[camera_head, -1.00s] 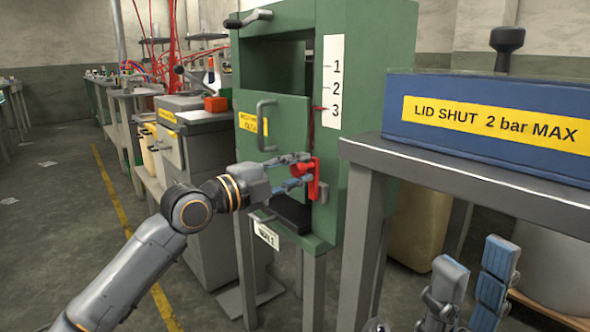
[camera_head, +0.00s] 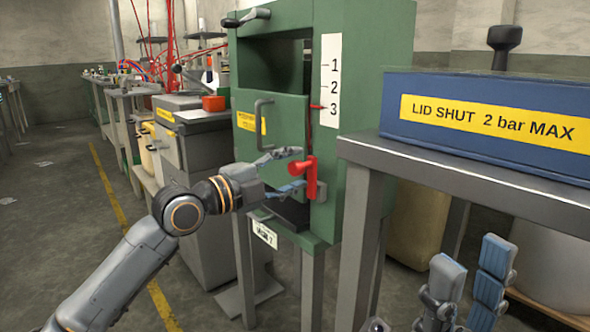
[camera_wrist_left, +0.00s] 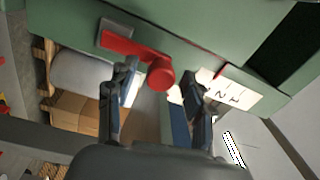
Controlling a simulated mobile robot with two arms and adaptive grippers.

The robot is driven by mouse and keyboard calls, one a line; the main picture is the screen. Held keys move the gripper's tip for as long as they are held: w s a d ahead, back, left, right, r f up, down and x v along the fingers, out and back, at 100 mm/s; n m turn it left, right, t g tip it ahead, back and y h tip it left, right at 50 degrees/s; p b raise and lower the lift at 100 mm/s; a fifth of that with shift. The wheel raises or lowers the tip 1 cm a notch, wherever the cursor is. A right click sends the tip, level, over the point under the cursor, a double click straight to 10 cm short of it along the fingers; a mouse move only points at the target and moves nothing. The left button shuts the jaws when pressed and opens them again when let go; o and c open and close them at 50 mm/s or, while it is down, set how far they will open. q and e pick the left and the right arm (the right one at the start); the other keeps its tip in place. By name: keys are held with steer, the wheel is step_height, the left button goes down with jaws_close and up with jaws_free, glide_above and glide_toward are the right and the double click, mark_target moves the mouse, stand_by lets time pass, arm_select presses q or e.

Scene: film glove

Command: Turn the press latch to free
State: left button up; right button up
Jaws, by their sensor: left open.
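The red press latch (camera_head: 311,182) is on the front of the green press (camera_head: 354,120), at the right edge of its door (camera_head: 285,131). Its bar looks upright in the head view, with a round knob sticking out to the left. My left gripper (camera_head: 303,170) is open, with one finger above and one below the knob. In the left wrist view the latch (camera_wrist_left: 130,47) shows just beyond the open fingers (camera_wrist_left: 160,77), its knob between their tips. Contact cannot be told. My right gripper (camera_head: 475,258) stands at the lower right, its fingers apart and empty.
A grey bench (camera_head: 450,180) with a blue box (camera_head: 487,118) stands close on the right. A grey cabinet (camera_head: 202,190) with a red block (camera_head: 214,103) stands left of the press. The floor at the left is open.

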arm_select(q)
steer(key=v, duration=1.1)
steer(key=shift+a, duration=0.1)
